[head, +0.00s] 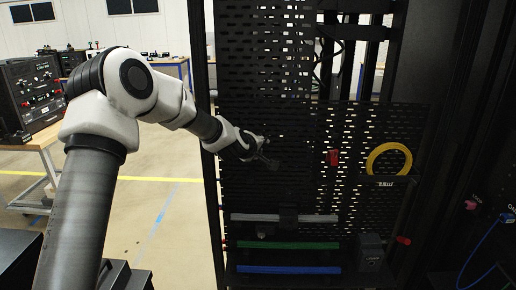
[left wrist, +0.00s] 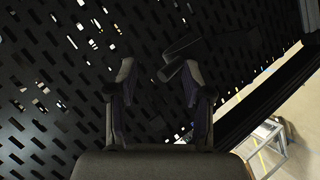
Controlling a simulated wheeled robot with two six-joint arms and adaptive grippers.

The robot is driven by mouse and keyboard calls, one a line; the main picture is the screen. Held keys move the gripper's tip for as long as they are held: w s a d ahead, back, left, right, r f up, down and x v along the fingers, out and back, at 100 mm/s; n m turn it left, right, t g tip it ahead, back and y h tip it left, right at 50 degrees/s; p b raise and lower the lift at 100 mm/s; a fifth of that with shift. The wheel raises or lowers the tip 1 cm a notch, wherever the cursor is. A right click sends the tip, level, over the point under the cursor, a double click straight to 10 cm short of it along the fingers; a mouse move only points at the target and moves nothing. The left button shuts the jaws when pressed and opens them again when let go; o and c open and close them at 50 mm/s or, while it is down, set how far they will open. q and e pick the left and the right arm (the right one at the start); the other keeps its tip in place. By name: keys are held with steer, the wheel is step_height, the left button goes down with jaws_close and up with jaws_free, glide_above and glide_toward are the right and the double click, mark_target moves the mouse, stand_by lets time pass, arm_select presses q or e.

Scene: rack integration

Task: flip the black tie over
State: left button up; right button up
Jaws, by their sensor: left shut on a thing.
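My left gripper (head: 268,160) is in front of the black perforated panel (head: 240,190) in the head view. Its two fingers (left wrist: 157,78) show in the left wrist view, a gap between their tips. A short dark piece, seemingly the black tie (left wrist: 182,46), shows at the right fingertip against the panel. It is black on black, so its outline and which way it is turned are hard to tell. My left gripper is shut on it. In the head view I cannot make the tie out. My right gripper is not in view.
A red piece (head: 333,157) and a yellow cable coil (head: 390,159) are on the panel at right. Grey (head: 284,217), green (head: 287,245) and blue (head: 288,269) bars lie below. A dark rack upright (head: 203,100) stands at left, with open floor beyond.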

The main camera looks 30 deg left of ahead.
arm_select(q)
steer(key=shift+r, duration=0.15)
steer(key=v, duration=1.1)
steer(key=shift+s, duration=0.35)
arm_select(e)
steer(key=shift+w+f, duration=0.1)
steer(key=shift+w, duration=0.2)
arm_select(q)
steer(key=shift+s+d, duration=0.1)
steer(key=shift+s, duration=0.1)
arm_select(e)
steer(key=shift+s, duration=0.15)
